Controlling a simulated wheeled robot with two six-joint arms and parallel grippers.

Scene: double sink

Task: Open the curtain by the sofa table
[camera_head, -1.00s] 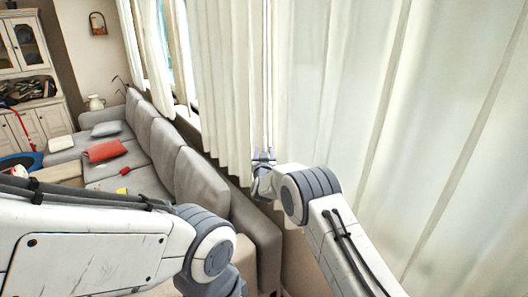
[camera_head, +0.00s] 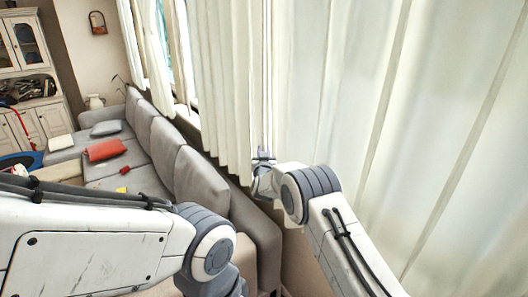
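A cream pleated curtain panel (camera_head: 222,85) hangs in the middle of the view. A wider, paler panel (camera_head: 400,110) fills the right side, and a narrow vertical gap separates the two. My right gripper (camera_head: 264,156) is at this gap, by the lower edge of the middle panel. Its wrist hides most of it, so I cannot tell whether its fingers hold cloth. My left arm crosses the lower left, and its gripper is not visible. I cannot make out the sofa table.
A long grey sofa (camera_head: 200,185) with a red cushion (camera_head: 107,150) stands below the curtains, its back close to my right arm. More curtains (camera_head: 147,45) hang farther along the wall. A white cabinet (camera_head: 30,50) stands at the far left.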

